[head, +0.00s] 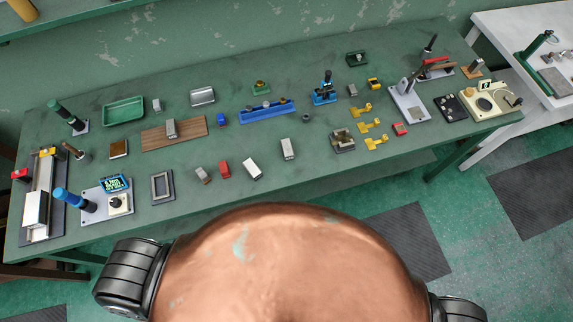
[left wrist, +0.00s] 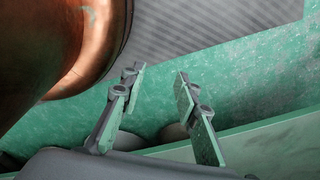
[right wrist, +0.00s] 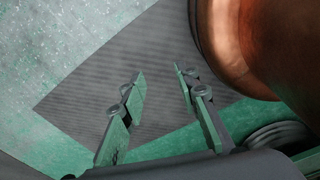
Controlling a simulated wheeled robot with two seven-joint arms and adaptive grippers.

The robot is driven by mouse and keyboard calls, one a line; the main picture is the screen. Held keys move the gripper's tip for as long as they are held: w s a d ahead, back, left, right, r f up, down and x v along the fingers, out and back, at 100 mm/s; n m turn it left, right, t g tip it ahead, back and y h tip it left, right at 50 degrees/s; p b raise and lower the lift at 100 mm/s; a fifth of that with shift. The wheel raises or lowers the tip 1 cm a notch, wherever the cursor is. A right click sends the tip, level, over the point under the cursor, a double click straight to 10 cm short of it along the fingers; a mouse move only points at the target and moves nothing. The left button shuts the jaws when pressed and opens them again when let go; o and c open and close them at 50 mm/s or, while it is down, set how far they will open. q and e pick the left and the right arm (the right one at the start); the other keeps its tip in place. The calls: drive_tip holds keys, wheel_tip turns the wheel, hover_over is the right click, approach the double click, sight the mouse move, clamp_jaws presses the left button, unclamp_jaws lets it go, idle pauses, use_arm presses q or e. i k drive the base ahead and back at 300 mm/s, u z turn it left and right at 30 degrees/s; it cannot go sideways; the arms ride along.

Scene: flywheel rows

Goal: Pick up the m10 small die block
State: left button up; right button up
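Several small blocks lie on the green workbench (head: 330,180), and I cannot read any marking that tells which one is the m10 small die block. They include a grey-brown block (head: 203,175), a red block (head: 224,169), two pale blocks (head: 251,168) (head: 288,149), a blue block (head: 221,120) and small grey blocks (head: 156,104) (head: 352,90). A grey block (head: 171,129) sits on a wooden board (head: 192,133). My left gripper (left wrist: 160,75) is open and empty over the floor. My right gripper (right wrist: 159,75) is open and empty over a dark floor mat. Neither gripper shows in the head view.
A green tray (head: 123,110), a blue rail fixture (head: 267,110), yellow brackets (head: 375,142) and a steel-coloured fixture (head: 342,141) stand on the bench. Presses and tools crowd both ends. A white table (head: 515,45) stands at right. The bench's front middle strip is mostly clear.

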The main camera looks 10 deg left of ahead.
sight(249, 166)
drive_tip(key=z, duration=1.25)
drive_tip(key=k, duration=1.35)
drive_tip(key=u, duration=1.95)
drive_tip(key=i, duration=0.5)
drive_tip(key=u, duration=0.05)
